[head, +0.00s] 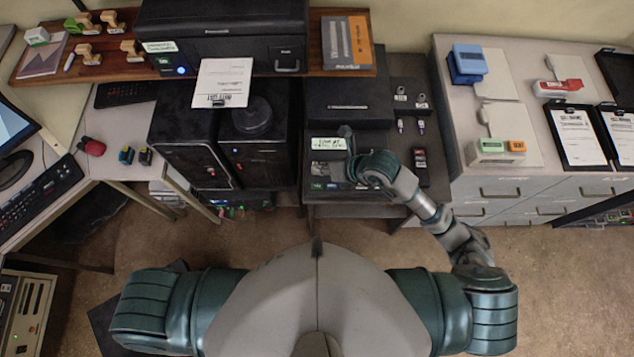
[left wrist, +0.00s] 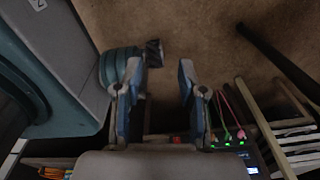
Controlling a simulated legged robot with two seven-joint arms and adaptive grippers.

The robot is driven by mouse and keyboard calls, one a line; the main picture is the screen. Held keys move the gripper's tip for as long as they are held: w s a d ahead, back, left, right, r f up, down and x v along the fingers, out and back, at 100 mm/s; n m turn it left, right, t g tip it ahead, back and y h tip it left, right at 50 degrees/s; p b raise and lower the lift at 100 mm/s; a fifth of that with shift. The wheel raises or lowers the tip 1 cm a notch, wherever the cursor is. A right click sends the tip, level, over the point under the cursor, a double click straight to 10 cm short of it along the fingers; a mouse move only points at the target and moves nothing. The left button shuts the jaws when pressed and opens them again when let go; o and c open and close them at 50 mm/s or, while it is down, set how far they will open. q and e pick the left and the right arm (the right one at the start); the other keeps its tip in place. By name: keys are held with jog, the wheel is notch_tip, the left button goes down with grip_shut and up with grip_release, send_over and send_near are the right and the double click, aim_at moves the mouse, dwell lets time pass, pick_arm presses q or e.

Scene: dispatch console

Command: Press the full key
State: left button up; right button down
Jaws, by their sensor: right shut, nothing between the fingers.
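The dispatch console (head: 325,170) is a dark unit on the black desk in the middle of the head view. It has a pale display strip (head: 328,143) and a few small keys (head: 319,186) at its front left, some green or white. Their lettering is too small to read, so I cannot tell which is the full key. My right gripper (head: 347,134) is shut and empty, over the console's right part beside the display; its hand hides part of the console. I cannot tell whether it touches. My left gripper (left wrist: 160,75) is open and empty above the floor in the left wrist view.
A black box (head: 348,100) stands behind the console. Black towers (head: 190,150) with a paper sheet (head: 222,82) are to its left. A handheld device (head: 420,158) lies to its right. Grey drawers (head: 500,190) bound the right side. Cables (left wrist: 232,115) show in the left wrist view.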

jog(key=b, duration=0.4)
send_over(319, 186)
notch_tip(319, 186, down, 5)
jog(key=shift+r, duration=0.2)
notch_tip(319, 186, down, 4)
jog(key=b, duration=0.2)
jog(key=shift+r+b, duration=0.1)
jog(key=shift+b, duration=0.3)
pick_arm(q)
jog(key=w+d+r, duration=0.2)
jog(key=w, duration=1)
jog(key=shift+w+d+r+t, duration=0.2)
jog(key=shift+w+d+t, duration=0.05)
jog(key=shift+w+t, duration=0.15)
pick_arm(e)
jog(key=shift+f, duration=0.25)
pick_arm(q)
jog(key=shift+f, duration=0.15)
pick_arm(e)
jog(key=shift+f, duration=0.35)
